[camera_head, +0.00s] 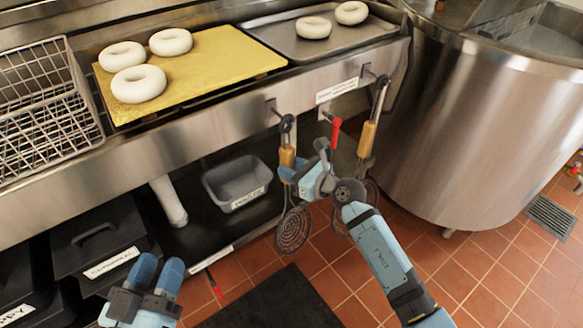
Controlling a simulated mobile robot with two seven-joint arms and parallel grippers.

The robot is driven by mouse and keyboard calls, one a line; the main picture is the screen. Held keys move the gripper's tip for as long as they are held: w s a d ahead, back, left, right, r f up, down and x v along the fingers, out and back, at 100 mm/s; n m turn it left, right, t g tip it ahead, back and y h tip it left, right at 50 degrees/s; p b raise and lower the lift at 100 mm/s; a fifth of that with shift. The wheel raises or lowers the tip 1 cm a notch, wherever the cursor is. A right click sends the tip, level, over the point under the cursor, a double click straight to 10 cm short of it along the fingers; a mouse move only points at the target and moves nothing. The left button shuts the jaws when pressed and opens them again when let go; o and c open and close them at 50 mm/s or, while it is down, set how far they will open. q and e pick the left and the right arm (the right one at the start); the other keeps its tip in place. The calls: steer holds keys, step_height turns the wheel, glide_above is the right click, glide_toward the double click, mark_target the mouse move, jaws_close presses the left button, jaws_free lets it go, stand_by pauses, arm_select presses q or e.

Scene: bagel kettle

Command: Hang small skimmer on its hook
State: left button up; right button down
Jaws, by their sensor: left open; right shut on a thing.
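The small skimmer has a wooden handle (287,156) and a round spiral wire head (293,231), and it hangs upright below the counter's front edge. My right gripper (294,172) is shut on its handle. The dark top end of the skimmer is close to the left hook (272,104) on the counter front; I cannot tell whether its loop is over the hook. A second, longer skimmer (367,139) hangs on the right hook (368,71), its wire head partly behind my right arm. My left gripper (150,274) is open and empty at the lower left.
A red handle (336,131) sits between the two hooks. A yellow board (215,52) with bagels, a metal tray (345,42) and a wire basket (45,110) are on the counter. A grey bin (237,182) is below. A large steel kettle (470,130) stands right.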

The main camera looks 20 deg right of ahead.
arm_select(q)
steer(key=shift+r, duration=0.3)
arm_select(e)
steer(key=c, duration=0.7)
jaws_free()
steer(key=shift+c, duration=0.2)
arm_select(q)
steer(key=shift+r, duration=0.15)
arm_select(e)
steer(key=shift+s, duration=0.1)
arm_select(q)
steer(key=f+p, duration=0.1)
steer(key=a+f+g+y, duration=0.1)
steer(key=f, duration=0.1)
steer(key=f+g+y+p, duration=0.1)
steer(key=f, duration=0.1)
steer(key=shift+a+f+p, duration=0.2)
steer(key=shift+a+p, duration=0.1)
steer(key=shift+a, duration=0.1)
arm_select(e)
steer(key=v, duration=1.3)
steer(key=shift+s+d, duration=0.2)
steer(key=shift+s, duration=0.05)
